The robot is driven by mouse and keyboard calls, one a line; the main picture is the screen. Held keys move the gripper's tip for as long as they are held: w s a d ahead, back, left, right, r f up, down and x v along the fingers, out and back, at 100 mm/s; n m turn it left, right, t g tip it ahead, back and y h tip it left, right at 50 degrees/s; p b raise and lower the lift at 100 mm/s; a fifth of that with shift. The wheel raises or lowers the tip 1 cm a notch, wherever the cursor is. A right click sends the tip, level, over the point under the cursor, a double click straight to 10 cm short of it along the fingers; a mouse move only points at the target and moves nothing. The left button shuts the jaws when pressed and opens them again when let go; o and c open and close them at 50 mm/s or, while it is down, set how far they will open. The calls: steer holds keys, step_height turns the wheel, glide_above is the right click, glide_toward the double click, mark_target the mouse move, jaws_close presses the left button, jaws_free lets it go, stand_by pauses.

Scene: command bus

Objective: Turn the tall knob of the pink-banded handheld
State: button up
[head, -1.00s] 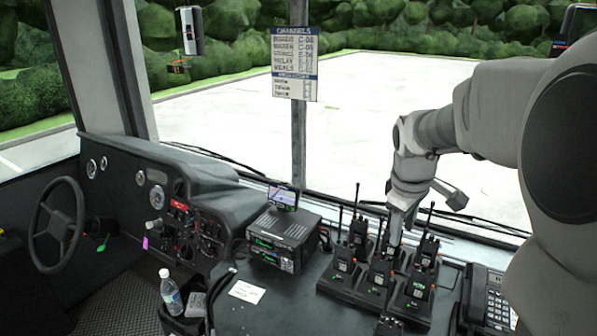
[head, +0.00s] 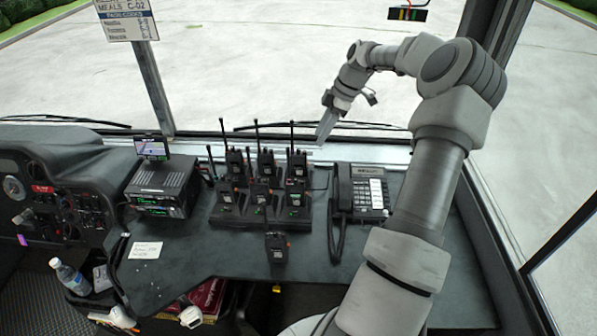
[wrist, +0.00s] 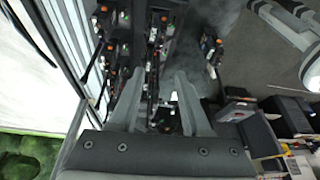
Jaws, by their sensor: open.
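Several black handheld radios (head: 264,165) with tall antennas and small orange marks stand in a black charger rack (head: 226,216) on the dark counter. One more handheld (head: 276,247) stands in front of the rack, apart from it. I cannot make out a pink band on any of them, and their knobs are too small to tell apart. My gripper (head: 326,126) is above and behind the right end of the rack, apart from the handhelds. In the wrist view my gripper (wrist: 156,88) is open and nothing is held; handhelds (wrist: 208,46) show beyond the fingers.
A desk phone (head: 365,193) stands right of the rack. A radio unit with a small screen (head: 160,188) stands left. A paper note (head: 145,250) lies on the counter. A bottle (head: 70,278) is at lower left.

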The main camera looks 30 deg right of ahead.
mark_target(296, 181)
steer(key=p+x, duration=0.2)
steer(key=x, duration=1.5)
steer(key=shift+f+p, duration=0.15)
steer(key=shift+p, duration=0.25)
jaws_close()
